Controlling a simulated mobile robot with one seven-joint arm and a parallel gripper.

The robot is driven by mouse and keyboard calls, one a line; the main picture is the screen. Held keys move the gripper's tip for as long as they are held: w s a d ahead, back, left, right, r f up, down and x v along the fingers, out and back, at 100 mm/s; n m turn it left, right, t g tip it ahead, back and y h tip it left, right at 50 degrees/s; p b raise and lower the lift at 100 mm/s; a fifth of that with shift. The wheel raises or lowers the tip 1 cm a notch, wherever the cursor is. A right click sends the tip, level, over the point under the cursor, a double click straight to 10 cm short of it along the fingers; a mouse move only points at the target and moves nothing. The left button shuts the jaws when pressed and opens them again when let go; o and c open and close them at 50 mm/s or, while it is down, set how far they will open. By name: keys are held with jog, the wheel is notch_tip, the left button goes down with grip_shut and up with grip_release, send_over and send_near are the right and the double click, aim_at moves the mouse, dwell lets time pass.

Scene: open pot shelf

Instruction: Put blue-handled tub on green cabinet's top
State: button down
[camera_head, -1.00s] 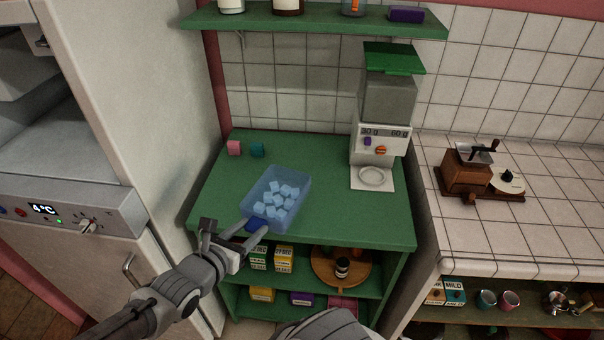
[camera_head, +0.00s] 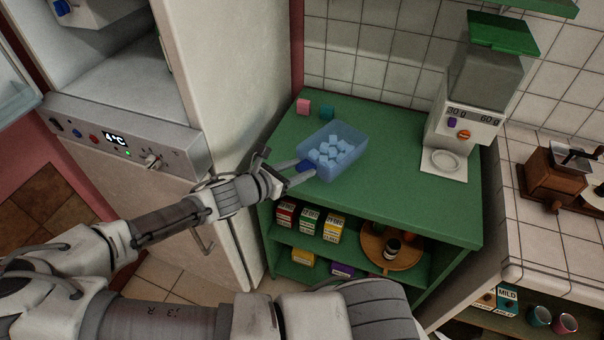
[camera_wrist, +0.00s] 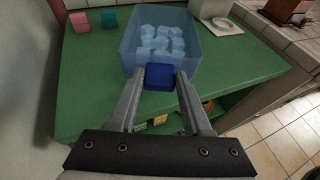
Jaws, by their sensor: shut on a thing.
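The blue-handled tub (camera_head: 349,162) is a translucent blue box with several pale ice-like cubes in it. It is at the green cabinet's top (camera_head: 405,200), near the front left edge; I cannot tell whether its base fully rests there. My gripper (camera_head: 304,172) is at the tub's near side, shut on the dark blue handle. In the wrist view the two fingers of my gripper (camera_wrist: 160,88) clasp the handle (camera_wrist: 159,76) from both sides, with the tub (camera_wrist: 186,45) just beyond. The tub looks level. Its underside is hidden.
A pink block (camera_head: 303,106) and a teal block (camera_head: 327,112) lie behind the tub. The cabinet top between is clear. An open fridge (camera_head: 110,95) is at left.

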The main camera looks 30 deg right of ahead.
jog(key=w+f, duration=0.1)
jog(key=w+d+f, duration=0.1)
jog(key=w, duration=0.1)
jog(key=shift+d, duration=0.15)
jog(key=shift+w+f+b, duration=0.1)
jog(key=shift+f+b, duration=0.2)
jog(key=shift+f, duration=1.75)
jog(key=shift+c, duration=1.7)
grip_release()
